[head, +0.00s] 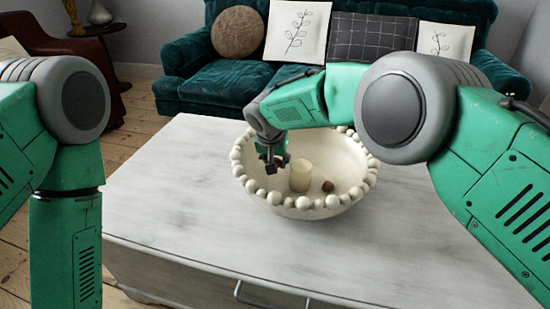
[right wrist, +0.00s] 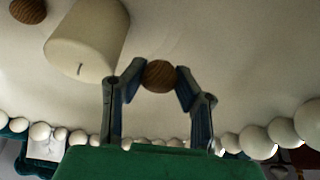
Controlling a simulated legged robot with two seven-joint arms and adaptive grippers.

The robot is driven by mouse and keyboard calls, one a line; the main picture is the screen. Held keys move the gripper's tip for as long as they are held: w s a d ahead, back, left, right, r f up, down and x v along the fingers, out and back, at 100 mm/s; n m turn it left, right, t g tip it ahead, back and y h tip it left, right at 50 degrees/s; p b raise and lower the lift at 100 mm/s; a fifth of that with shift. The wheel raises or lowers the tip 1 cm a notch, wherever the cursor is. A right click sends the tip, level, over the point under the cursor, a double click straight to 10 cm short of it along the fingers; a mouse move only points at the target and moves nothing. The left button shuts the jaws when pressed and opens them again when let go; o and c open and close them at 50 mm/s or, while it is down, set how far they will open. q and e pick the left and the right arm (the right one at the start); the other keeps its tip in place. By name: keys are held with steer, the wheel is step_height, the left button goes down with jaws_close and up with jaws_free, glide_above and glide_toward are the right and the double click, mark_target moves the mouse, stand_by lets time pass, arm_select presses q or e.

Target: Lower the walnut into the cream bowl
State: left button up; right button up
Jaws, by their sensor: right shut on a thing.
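The cream bowl (head: 345,158) with a beaded rim stands on the pale table. My right gripper (head: 273,167) reaches down inside the bowl's left part, left of the candle. In the right wrist view the right gripper (right wrist: 160,85) is shut on the walnut (right wrist: 160,74), a brown grooved ball between its fingertips. The bowl's pale inside (right wrist: 225,45) fills the background there. I cannot tell whether the walnut touches the bowl's floor. The held walnut is not clear in the head view. My left gripper is out of view.
A cream candle (head: 300,176) stands in the bowl, close beside the gripper in the right wrist view (right wrist: 90,40). A second brown ball (head: 328,186) lies right of the candle. The table (head: 190,215) is otherwise clear. A green sofa (head: 205,85) stands behind.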

mark_target(275, 182)
steer(key=shift+f, duration=2.2)
stand_by(1.2)
steer(key=o, duration=1)
steer(key=shift+s+a, duration=0.1)
